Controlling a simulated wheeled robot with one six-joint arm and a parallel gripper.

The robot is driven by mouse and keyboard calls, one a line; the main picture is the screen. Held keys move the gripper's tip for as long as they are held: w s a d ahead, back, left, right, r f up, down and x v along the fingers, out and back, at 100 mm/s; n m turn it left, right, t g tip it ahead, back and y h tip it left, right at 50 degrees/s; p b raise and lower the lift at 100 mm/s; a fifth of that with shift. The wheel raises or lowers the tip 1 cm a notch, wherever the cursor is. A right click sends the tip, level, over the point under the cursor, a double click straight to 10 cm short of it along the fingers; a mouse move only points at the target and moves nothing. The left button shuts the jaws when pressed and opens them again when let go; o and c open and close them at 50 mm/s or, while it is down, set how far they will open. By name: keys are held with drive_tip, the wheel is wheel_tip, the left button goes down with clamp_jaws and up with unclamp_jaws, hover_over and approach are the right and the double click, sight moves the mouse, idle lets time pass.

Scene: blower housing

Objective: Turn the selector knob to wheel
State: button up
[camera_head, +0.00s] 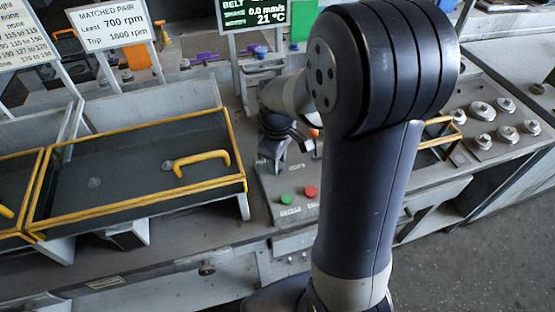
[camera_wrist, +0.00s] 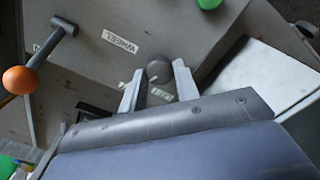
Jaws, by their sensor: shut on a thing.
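The selector knob (camera_wrist: 159,69) is a small round grey knob on the grey control panel (camera_wrist: 215,32). My gripper (camera_wrist: 160,76) has one finger on each side of it and is shut on it in the wrist view. A white label reading WHEEL (camera_wrist: 119,41) shows upside down on the panel, up and left of the knob. A second small label (camera_wrist: 162,94) lies between the fingers, too small to read surely. The knob's pointer direction cannot be told. In the head view my gripper (camera_head: 272,160) is down at the panel (camera_head: 268,190), and the knob is hidden.
A lever with an orange ball (camera_wrist: 20,80) stands left of my gripper in the wrist view. Green (camera_head: 286,199) and red (camera_head: 310,191) buttons sit on the panel's front. A yellow-edged tray (camera_head: 130,215) lies left, and several metal knobs (camera_head: 482,110) right.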

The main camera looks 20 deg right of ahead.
drive_tip(key=m, duration=0.6)
drive_tip(key=shift+m, duration=0.3)
drive_tip(key=m, duration=0.5)
drive_tip(key=shift+m+b, duration=0.3)
drive_tip(key=shift+m, duration=0.1)
drive_tip(key=o, duration=1)
wheel_tip(320, 180, up, 11)
drive_tip(key=shift+f, duration=0.1)
drive_tip(key=shift+f, duration=0.1)
